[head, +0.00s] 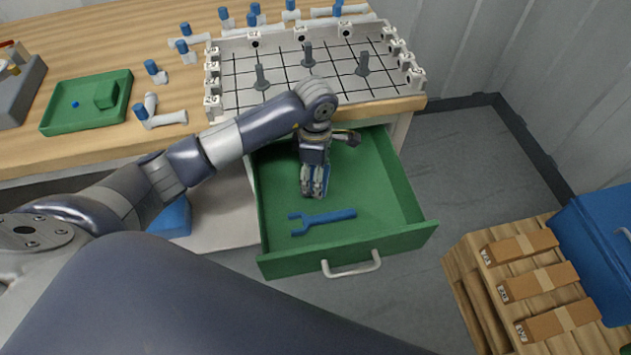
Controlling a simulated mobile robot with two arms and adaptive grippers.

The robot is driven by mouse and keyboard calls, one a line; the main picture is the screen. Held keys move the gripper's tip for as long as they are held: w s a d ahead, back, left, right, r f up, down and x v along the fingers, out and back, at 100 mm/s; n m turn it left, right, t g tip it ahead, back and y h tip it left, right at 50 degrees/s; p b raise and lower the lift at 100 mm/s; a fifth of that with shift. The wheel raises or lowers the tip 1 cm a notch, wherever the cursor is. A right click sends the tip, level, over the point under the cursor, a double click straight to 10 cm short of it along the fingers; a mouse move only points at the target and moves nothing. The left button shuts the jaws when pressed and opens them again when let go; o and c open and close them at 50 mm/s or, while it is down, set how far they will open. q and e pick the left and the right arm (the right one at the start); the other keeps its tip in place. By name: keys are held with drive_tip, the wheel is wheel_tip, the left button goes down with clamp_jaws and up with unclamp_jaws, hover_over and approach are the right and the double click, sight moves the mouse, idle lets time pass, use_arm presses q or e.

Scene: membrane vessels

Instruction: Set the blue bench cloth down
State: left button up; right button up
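My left gripper (314,190) points down into the open green drawer (350,248), above its floor near the middle. A small patch of blue, the blue bench cloth (328,174), shows at its fingers, which look shut on it. Most of the cloth is hidden by the gripper, and I cannot tell whether it touches the drawer floor. A blue wrench-shaped tool (325,218) lies in the drawer just in front of the gripper. My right gripper is not in view.
The wooden bench holds a white gridded frame (330,65), several blue-capped white fittings and a green tray (60,120). A blue object (172,218) sits below the bench at left. A pallet (590,340) with brown boxes stands at lower right. The drawer's right side is clear.

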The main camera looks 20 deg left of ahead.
use_arm(q)
drive_tip(key=shift+f, duration=2.1)
drive_tip(key=shift+f, duration=0.15)
drive_tip(key=o, duration=0.7)
drive_tip(key=shift+r, duration=3.9)
